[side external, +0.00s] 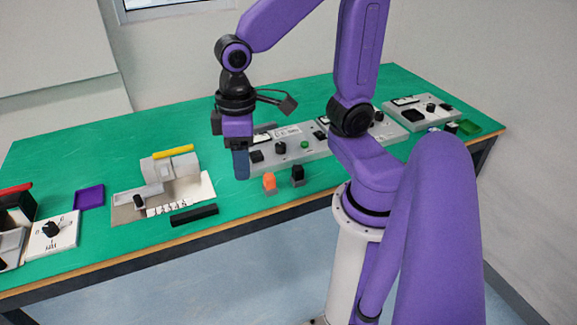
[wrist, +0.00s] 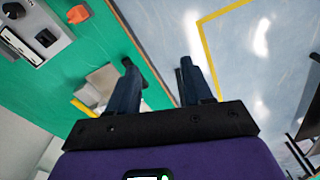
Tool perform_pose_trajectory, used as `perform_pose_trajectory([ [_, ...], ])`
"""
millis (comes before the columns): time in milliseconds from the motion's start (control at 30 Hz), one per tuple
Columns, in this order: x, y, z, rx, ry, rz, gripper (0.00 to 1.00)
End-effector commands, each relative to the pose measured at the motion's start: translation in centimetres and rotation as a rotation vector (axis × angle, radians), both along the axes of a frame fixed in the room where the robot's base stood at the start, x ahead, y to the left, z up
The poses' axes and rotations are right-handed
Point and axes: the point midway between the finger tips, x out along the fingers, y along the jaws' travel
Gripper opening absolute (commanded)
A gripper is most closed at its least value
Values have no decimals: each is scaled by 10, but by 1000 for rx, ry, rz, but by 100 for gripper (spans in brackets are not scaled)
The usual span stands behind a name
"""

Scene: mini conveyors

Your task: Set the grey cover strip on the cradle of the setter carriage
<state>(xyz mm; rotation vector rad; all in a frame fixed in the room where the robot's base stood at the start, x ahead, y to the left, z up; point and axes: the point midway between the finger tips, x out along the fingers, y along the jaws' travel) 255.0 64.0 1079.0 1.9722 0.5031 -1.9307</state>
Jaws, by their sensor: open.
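A dark grey, nearly black strip (side external: 194,215) lies flat on the green table near its front edge; it is the only loose strip that looks like the cover strip. In the wrist view a dark end beside the left finger (wrist: 141,76) seems to be the same strip. The setter carriage (side external: 148,191) is a light grey piece on a beige base with a numbered scale, just behind the strip. I cannot make out its cradle clearly. My gripper (side external: 241,166) points down, open and empty, above the table to the right of strip and setter; its fingers show in the wrist view (wrist: 158,64).
A yellow bar (side external: 173,152) tops the grey block behind the scale. An orange block (side external: 269,182) and a black block (side external: 297,174) stand right of my gripper. A grey control panel (side external: 285,143) lies behind. A purple tray (side external: 89,197) and a dial box (side external: 52,235) are left.

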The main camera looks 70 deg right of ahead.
Motion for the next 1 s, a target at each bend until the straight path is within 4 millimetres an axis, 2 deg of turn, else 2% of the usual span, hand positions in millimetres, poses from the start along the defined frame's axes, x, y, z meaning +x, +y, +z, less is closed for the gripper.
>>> perform_pose_trajectory([
  [33,-20,1,0,1,-4,115,50],
  [100,-43,0,-1,2,-6,261,50],
  [200,-68,-4,-4,1,-8,428,50],
  [300,-83,-8,-6,1,-9,540,50],
  [333,-86,-9,-7,0,-9,563,53],
  [467,-92,-11,-8,0,-10,609,55],
  [833,-91,-11,-8,1,-10,607,55],
  [1000,-77,-6,-5,-2,-9,592,55],
])
